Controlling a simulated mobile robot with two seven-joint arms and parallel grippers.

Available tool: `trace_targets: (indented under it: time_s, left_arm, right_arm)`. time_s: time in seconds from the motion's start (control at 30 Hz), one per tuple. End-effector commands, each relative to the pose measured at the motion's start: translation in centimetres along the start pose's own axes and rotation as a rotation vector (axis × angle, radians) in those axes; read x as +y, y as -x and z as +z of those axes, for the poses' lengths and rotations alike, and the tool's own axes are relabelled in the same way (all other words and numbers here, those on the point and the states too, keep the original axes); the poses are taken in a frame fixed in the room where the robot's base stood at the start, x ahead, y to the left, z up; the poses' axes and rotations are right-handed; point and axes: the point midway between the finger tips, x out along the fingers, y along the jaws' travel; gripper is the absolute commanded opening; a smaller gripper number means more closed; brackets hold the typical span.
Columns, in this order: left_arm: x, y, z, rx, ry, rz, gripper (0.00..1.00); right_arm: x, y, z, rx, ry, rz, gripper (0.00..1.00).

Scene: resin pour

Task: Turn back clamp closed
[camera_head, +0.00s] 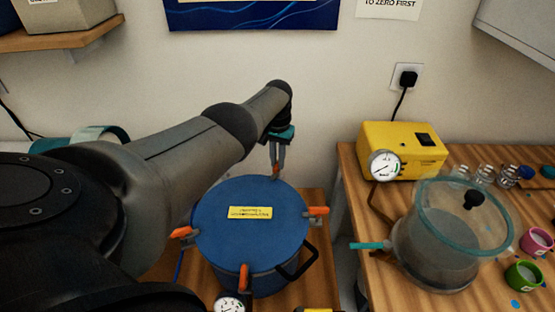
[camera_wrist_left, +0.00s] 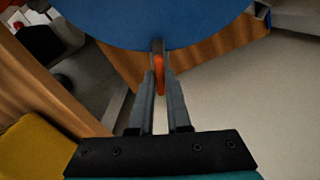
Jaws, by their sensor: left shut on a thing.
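A blue round pot (camera_head: 250,250) with a blue lid (camera_head: 252,212) and a yellow label stands on a wooden surface. Orange clamps sit around its rim: a left one (camera_head: 182,232), a right one (camera_head: 318,211) and a front one (camera_head: 244,277). My left gripper (camera_head: 276,172) reaches over to the far side of the lid and is shut on the orange back clamp (camera_wrist_left: 158,75). In the left wrist view the fingers (camera_wrist_left: 158,65) hold the clamp at the edge of the blue lid (camera_wrist_left: 150,20). Most of the back clamp is hidden by the fingers. My right gripper is not in view.
A yellow pump box (camera_head: 400,150) with a gauge stands on the wooden bench at right. A clear-lidded chamber (camera_head: 455,235) with a teal handle, small jars (camera_head: 483,175) and coloured cups (camera_head: 524,274) are beside it. The wall is close behind the pot.

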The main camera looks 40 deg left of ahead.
Motion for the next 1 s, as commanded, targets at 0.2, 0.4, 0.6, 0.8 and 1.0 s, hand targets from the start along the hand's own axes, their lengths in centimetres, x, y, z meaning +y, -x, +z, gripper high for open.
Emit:
trace_targets:
  time_s: [0.2,0.4,0.6,0.8,1.0]
  left_arm:
    - [0.0,0.1,-0.1,0.002,0.003,0.001,0.00]
    - [0.0,0.1,-0.1,0.002,0.001,0.001,0.35]
    - [0.0,0.0,0.0,0.002,0.000,0.000,0.45]
    - [0.0,0.3,0.0,0.002,0.000,0.000,0.45]
    - [0.0,2.1,-0.1,0.003,-0.001,0.000,0.45]
  right_arm:
    - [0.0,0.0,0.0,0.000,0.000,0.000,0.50]
    - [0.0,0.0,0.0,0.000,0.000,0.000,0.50]
    - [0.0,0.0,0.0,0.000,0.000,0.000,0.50]
    - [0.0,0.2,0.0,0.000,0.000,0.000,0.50]
    - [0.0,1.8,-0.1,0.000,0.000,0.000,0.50]
